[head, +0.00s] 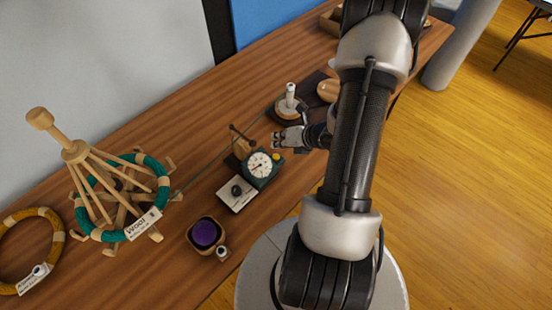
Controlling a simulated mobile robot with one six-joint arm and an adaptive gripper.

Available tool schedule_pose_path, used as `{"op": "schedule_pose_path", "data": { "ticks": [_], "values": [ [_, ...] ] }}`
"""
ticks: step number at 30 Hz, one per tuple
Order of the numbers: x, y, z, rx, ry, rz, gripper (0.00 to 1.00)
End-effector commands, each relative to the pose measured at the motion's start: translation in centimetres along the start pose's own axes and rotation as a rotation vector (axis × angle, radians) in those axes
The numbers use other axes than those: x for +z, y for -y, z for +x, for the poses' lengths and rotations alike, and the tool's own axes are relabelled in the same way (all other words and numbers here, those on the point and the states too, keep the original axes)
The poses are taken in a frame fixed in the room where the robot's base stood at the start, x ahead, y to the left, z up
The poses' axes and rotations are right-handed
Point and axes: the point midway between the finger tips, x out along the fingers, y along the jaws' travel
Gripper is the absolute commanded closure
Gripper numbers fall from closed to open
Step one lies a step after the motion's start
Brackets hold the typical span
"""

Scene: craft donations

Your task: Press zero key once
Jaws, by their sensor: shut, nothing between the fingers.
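A dark green device with a round white dial (261,165) stands on the wooden table near its front edge. A small yellow key (278,157) shows at the device's right side; any marking on it is too small to read, so I cannot tell if it is the zero key. My gripper (275,139) is shut and empty. It appears just behind the device in the picture, above and near the yellow key; whether it touches anything I cannot tell. My arm comes in from the right and hides part of the table.
A white plate with a dark knob (237,191) lies left of the dial. A wooden bowl with a purple ball (205,233) is in front. A wooden yarn swift with green wool (101,181) stands left. A spool on a peg (290,103) stands behind my gripper. A thin strand crosses the table.

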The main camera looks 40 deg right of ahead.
Motion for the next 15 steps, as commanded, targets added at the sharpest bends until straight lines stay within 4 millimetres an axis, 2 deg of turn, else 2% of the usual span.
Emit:
{"op": "schedule_pose_path", "data": {
  "ticks": [3,6,15],
  "values": [
    [-1.1,1.1,1.6,0.000,0.001,-0.001,1.00],
    [-1.6,1.6,2.2,0.000,0.001,-0.001,1.00],
    [-1.7,1.8,2.4,0.000,0.000,0.000,1.00]
  ]
}}
